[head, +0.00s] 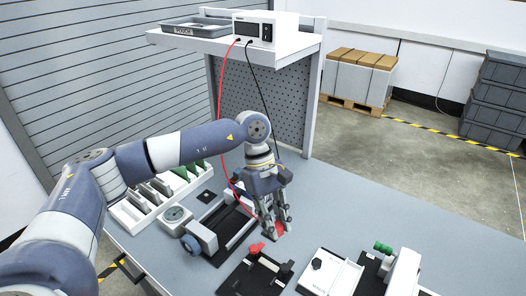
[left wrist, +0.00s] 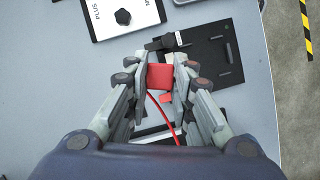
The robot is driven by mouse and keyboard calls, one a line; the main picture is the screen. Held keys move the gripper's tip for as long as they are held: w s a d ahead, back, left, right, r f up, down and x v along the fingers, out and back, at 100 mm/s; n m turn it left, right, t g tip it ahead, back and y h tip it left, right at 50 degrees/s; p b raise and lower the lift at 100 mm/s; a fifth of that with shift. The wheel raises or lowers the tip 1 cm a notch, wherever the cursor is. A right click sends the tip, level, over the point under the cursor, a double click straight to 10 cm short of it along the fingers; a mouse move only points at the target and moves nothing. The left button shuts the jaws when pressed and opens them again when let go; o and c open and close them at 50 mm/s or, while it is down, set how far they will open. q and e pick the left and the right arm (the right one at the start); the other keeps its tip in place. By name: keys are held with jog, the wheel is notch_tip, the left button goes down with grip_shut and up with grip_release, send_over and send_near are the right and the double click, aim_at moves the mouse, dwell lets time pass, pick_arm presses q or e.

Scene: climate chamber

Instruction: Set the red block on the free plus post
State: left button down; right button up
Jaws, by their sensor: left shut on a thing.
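My left gripper (head: 274,232) is shut on the red block (head: 279,228), low over the bench. In the left wrist view the block (left wrist: 160,76) sits between the two fingertips (left wrist: 160,82), with a red cable trailing from it. A black plate (head: 245,277) with a red piece (head: 256,248) and a black clip-like part (head: 287,268) lies just in front of the gripper. The plate (left wrist: 208,55) also shows in the left wrist view, partly hidden by a finger. I cannot tell which post is the plus post. My right gripper is not in view.
A white box with a black knob (head: 317,264) stands right of the plate. A device with a green knob (head: 383,247) is further right. A vise-like fixture (head: 203,238) and a white rack (head: 135,215) are left. The red cable hangs from the instrument (head: 267,29) on the shelf.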

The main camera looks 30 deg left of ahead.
pick_arm(q)
jog(key=w+a+r+n+t+y+p, duration=0.1)
jog(key=w+a+n+t, duration=0.1)
jog(key=w+a+n, duration=0.2)
jog(key=w+a+r+n+t+y+p, duration=0.1)
jog(key=w+a+n, duration=0.3)
jog(key=n, duration=0.6)
jog(key=w+a+r+n+t+y+p, duration=0.1)
jog(key=w+a+r+n+t+p, duration=0.1)
jog(key=w+n, duration=0.5)
jog(key=shift+w+a+r+n+t+y+p, duration=0.15)
jog(key=shift+w+a+n+t+p, duration=0.1)
jog(key=shift+a+t, duration=0.25)
jog(key=shift+w+a+r+n+t+y+p, duration=0.15)
jog(key=shift+a+t+p, duration=0.15)
jog(key=shift+a, duration=0.3)
jog(key=shift+f+b, duration=1.45)
jog(key=shift+f, duration=1.1)
jog(key=shift+f+b, duration=0.4)
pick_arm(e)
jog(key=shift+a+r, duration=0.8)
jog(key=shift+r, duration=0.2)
pick_arm(q)
jog(key=shift+r, duration=0.1)
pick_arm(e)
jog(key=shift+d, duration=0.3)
